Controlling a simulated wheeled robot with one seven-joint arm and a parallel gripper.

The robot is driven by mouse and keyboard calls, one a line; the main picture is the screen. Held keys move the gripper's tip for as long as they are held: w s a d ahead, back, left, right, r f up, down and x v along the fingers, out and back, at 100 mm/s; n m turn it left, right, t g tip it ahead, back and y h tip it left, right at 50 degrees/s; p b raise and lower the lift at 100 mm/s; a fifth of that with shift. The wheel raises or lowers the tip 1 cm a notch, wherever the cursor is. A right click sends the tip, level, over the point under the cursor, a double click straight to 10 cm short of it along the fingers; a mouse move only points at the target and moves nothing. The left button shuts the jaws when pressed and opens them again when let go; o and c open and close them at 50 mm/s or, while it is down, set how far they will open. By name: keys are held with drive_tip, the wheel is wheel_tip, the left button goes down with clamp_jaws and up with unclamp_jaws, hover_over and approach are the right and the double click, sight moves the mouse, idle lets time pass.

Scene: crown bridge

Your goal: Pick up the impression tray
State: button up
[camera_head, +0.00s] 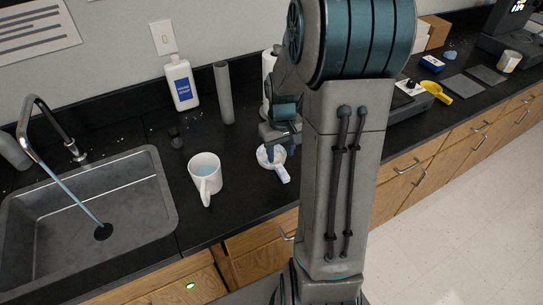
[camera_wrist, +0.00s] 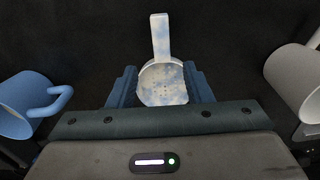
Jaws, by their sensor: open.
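The impression tray (camera_head: 273,158) is white with pale blue patches, a rounded bowl with a straight handle. It lies on the black counter, right of the white mug. In the wrist view the tray (camera_wrist: 163,80) shows its bowl between the two blue fingers, its handle pointing away from my gripper. My gripper (camera_head: 280,143) is over the tray, pointing down. It also shows in the wrist view (camera_wrist: 161,88), open, with a finger on each side of the bowl and small gaps. Whether the fingertips touch the counter cannot be told.
A white mug (camera_head: 205,178) stands left of the tray; in the wrist view a blue-looking mug (camera_wrist: 25,104) is at left and a pale cylinder (camera_wrist: 298,80) at right. A grey tube (camera_head: 223,93) and white bottle (camera_head: 182,84) stand behind. The sink (camera_head: 80,230) is at left.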

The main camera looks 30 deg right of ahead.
sight(280, 167)
drive_tip(key=shift+s+a+f+p, duration=0.15)
drive_tip(key=shift+f+p, duration=0.15)
drive_tip(key=shift+f, duration=1)
drive_tip(key=shift+s+f+p, duration=0.1)
drive_tip(key=shift+f+p, duration=0.15)
drive_tip(key=shift+f, duration=1.05)
clamp_jaws()
